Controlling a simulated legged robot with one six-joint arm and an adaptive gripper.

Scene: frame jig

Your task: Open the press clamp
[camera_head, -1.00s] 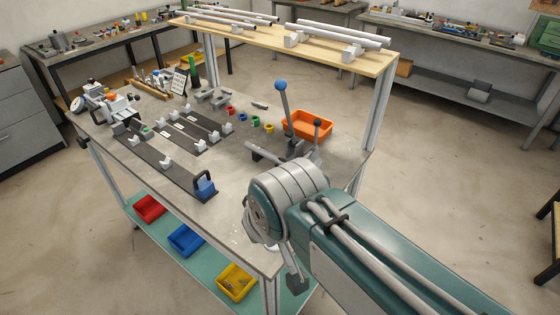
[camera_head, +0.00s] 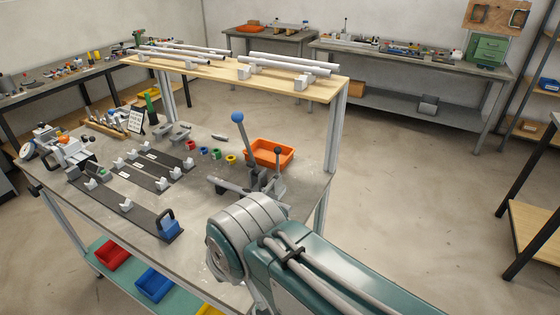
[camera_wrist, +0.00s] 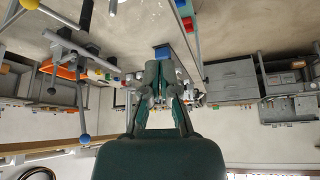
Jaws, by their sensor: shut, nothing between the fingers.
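The press clamp stands on the grey bench, near its right end. A long grey lever with a blue ball knob (camera_head: 238,118) rises from it, tilted slightly. A shorter lever with a dark ball knob (camera_head: 278,151) stands just right of it. My arm hides part of its base in the head view. In the wrist view, which looks upside down, the blue knob (camera_wrist: 85,140) shows left of my gripper, clearly apart from it. My gripper (camera_wrist: 164,64) has its green fingers together and holds nothing. My gripper is hidden behind my arm in the head view.
An orange bin (camera_head: 269,152) sits behind the clamp. A wooden shelf (camera_head: 300,88) with metal bars overhangs the bench's back. Floor to the right is clear.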

